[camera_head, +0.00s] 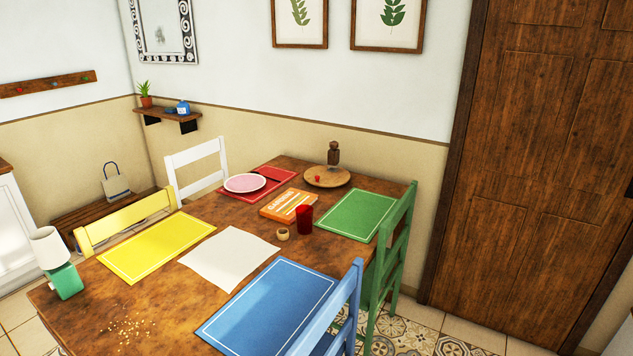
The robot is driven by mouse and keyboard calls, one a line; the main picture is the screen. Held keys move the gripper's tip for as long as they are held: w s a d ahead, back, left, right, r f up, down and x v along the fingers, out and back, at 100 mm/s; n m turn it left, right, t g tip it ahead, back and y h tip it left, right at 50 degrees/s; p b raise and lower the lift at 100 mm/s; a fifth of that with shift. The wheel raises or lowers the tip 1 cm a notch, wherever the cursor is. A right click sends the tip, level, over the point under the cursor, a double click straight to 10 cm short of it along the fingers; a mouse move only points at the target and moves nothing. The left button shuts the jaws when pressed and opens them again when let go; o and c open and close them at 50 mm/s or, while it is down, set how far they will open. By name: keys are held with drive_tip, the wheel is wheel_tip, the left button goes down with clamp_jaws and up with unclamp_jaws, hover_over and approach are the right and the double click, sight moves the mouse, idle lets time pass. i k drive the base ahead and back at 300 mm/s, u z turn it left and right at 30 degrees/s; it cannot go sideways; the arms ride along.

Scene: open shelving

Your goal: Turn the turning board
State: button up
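The turning board (338,181) is a round wooden board on the far end of the wooden dining table (190,306). A dark brown grinder-like object (333,154) and a small red item (318,178) stand on it. The board lies flat, just behind the green placemat. My gripper does not show in this view.
Placemats in yellow (158,246), blue (266,306) and green (357,215), a pink plate (245,183), an orange book (288,205) and a red cup (304,219) cover the table. Green (398,240) and blue (349,300) chairs block the right side.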

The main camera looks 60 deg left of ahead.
sight(327, 173)
drive_tip(key=u, duration=1.45)
drive_tip(key=i, duration=3.25)
drive_tip(key=u, duration=0.55)
